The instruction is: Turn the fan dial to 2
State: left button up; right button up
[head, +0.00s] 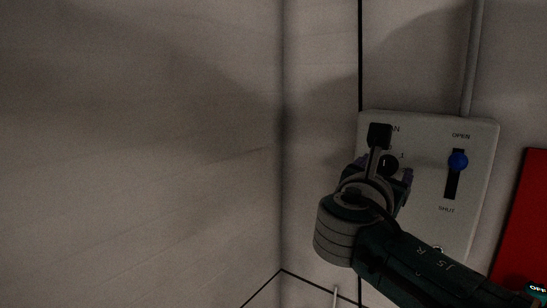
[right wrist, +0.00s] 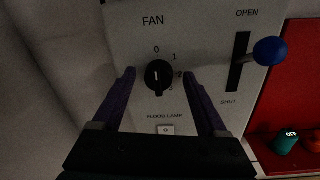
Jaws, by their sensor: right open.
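The fan dial (right wrist: 158,77) is a round black knob with a white pointer line, under the word FAN on a pale wall panel (head: 481,150). In the right wrist view the line looks upright, toward the 0; figures 1, 2 and 3 run down the dial's right side. The dial also shows partly behind my gripper in the head view (head: 391,162). My right gripper (right wrist: 159,75) is open. Its purple fingers lie on either side of the dial in the picture, with a gap each side; how deep they reach is unclear. My left gripper is not in view.
A blue-knobbed slider (head: 457,161) marked OPEN and SHUT is on the panel, right of the dial. A flood lamp switch (right wrist: 166,130) is below the dial. A red board (head: 524,225) is further right. A wall corner lies left of the panel.

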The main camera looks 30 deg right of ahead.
grip_shut()
dwell(0.7)
